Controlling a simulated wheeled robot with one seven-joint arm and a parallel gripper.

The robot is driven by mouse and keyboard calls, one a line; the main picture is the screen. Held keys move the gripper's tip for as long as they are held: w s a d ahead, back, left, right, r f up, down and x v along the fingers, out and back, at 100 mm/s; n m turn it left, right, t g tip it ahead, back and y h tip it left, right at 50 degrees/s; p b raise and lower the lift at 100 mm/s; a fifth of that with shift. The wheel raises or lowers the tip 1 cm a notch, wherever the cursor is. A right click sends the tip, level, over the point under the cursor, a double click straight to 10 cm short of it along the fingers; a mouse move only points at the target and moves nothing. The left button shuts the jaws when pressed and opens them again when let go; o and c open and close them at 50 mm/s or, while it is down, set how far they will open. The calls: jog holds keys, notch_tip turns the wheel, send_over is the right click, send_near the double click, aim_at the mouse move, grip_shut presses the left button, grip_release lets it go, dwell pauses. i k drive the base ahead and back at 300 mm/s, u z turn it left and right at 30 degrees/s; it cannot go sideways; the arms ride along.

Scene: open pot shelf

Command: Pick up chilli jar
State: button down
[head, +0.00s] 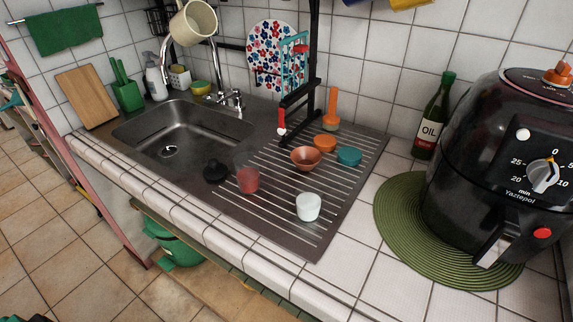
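I cannot make out a chilli jar in the head view. A reddish translucent cup (248,181) stands on the ribbed drainboard, but nothing marks it as a chilli jar. The only labelled bottle is a dark green one reading "OIL" (429,122), upright against the tiled wall. My gripper is not in view.
The drainboard (283,226) also holds a white cup (308,206), small bowls (307,158) and a black rounded object (215,172). A sink (180,135) lies left. A black air fryer (500,165) stands on a green round mat (395,215) at right. Bare tile lies between.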

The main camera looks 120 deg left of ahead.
aim_at(246, 164)
jog(key=u, duration=3.7)
jog(key=k, duration=0.8)
jog(key=i, duration=0.8)
jog(key=z, duration=0.1)
